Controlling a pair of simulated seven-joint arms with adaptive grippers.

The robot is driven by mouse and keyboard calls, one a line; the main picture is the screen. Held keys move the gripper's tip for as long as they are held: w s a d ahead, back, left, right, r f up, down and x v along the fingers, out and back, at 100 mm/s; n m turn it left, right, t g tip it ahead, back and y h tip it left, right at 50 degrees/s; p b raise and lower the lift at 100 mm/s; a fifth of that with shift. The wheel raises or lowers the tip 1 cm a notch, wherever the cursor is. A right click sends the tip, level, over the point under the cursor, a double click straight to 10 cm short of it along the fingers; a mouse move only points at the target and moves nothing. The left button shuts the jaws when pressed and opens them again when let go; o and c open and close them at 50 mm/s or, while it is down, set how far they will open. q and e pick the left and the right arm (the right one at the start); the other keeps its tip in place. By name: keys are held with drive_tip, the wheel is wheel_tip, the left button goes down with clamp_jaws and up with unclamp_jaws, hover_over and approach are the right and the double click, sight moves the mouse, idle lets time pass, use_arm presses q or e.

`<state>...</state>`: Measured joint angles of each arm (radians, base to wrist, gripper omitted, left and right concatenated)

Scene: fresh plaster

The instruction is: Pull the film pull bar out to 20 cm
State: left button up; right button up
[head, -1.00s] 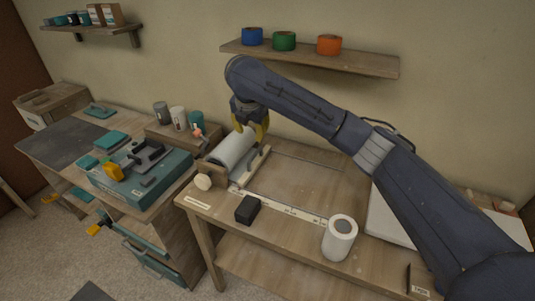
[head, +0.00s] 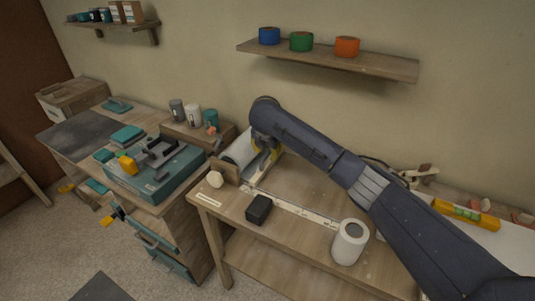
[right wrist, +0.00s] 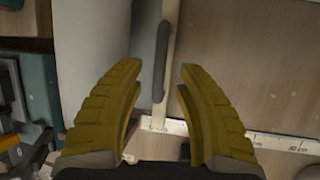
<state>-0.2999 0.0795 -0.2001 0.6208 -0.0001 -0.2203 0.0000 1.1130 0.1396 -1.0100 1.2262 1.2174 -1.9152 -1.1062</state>
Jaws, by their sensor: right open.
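The film pull bar (head: 259,168) is a pale strip beside the white film roll (head: 238,152) at the left end of the workbench. In the right wrist view the bar (right wrist: 170,55) carries a dark grip (right wrist: 161,62). My right gripper (head: 266,149) is over the bar; its yellow fingers are partly hidden by its wrist in the head view. In the right wrist view my right gripper (right wrist: 160,72) is open, with the dark grip between its fingertips; contact cannot be told. A pale cm scale (head: 292,208) runs along the bench to the right of the bar. My left gripper is not in view.
A black block (head: 258,209) and a white upright roll (head: 349,242) stand near the front edge, by the scale. A teal case (head: 158,176) with tools is on the left bench. A spirit level (head: 466,213) lies at the right. The board right of the bar is mostly clear.

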sight(268, 159)
drive_tip(key=shift+x, duration=1.1)
drive_tip(key=shift+o, duration=0.3)
clamp_jaws()
